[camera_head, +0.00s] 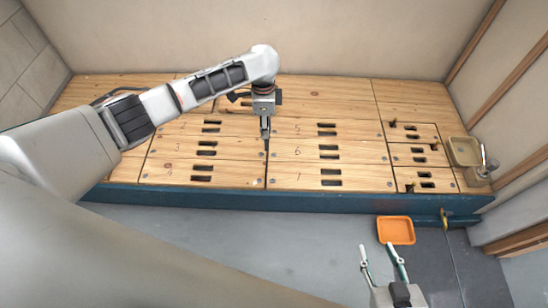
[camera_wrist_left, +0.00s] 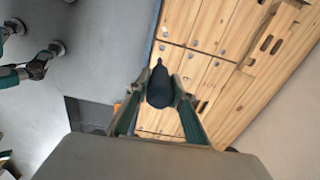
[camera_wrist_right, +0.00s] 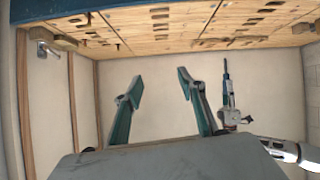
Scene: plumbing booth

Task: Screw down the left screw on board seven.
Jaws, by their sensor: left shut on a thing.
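Board seven (camera_head: 302,179), marked with a 7, lies in the front row of the wooden deck, right of the centre seam. Its left screw (camera_head: 273,181) shows as a small grey dot near its left edge. My left gripper (camera_head: 265,122) is shut on a screwdriver (camera_head: 267,146), whose tip points down above the boards near that seam, behind the screw in the picture. In the left wrist view the screwdriver's dark handle (camera_wrist_left: 160,90) sits between the fingers. Whether the tip touches anything cannot be told. My right gripper (camera_head: 377,250) is open and empty, in front of the deck.
A blue beam (camera_head: 330,202) edges the deck's front. An orange tray (camera_head: 396,230) lies on the grey floor before it. A small basin with a tap (camera_head: 465,152) stands at the right end. Other slotted boards surround board seven.

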